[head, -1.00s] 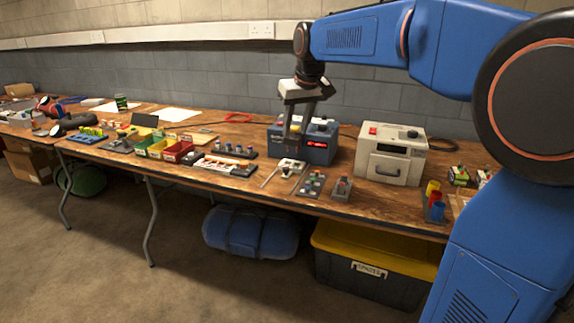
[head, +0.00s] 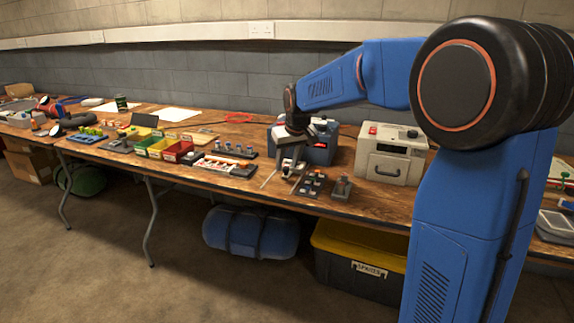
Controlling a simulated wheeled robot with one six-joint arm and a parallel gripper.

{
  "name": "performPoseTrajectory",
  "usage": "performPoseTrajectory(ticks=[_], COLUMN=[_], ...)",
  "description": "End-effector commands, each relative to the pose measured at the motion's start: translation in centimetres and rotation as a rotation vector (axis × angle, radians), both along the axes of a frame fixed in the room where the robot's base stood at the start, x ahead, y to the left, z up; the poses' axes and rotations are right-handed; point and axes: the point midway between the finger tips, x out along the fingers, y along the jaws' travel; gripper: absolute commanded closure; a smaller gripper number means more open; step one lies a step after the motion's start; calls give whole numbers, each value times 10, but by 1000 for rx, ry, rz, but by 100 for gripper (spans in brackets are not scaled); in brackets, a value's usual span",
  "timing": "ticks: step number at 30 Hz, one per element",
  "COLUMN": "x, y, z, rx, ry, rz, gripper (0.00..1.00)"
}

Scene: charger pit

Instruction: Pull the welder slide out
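The welder (head: 318,152) looks to be the blue box with a red display, at the back of the bench right of centre. A small pale slide piece (head: 291,169) with thin rails sits low in front of it. My gripper (head: 288,167) points down in front of the welder, with its fingers at the slide piece. The fingers partly cover the slide and the welder's front. Whether they touch or hold the slide is too small to tell.
A white box with a front handle (head: 388,167) stands right of the welder. A dark tray of small parts (head: 312,185) and a grey block (head: 342,187) lie near the front edge.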

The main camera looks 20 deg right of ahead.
Motion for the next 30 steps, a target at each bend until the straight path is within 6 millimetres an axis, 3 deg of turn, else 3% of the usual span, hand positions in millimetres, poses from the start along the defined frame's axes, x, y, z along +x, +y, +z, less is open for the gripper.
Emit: performPoseTrajectory(ticks=[13,14,18,25,30], x=[4,4,4,0,-25], y=[1,1,1,3,22], z=[-10,-10,-10,-10,-9], rx=[0,0,0,0,0], ry=[-1,-1,-1,-1,-1], rz=[0,0,0,1,3], gripper=[63,66,99,100,100])
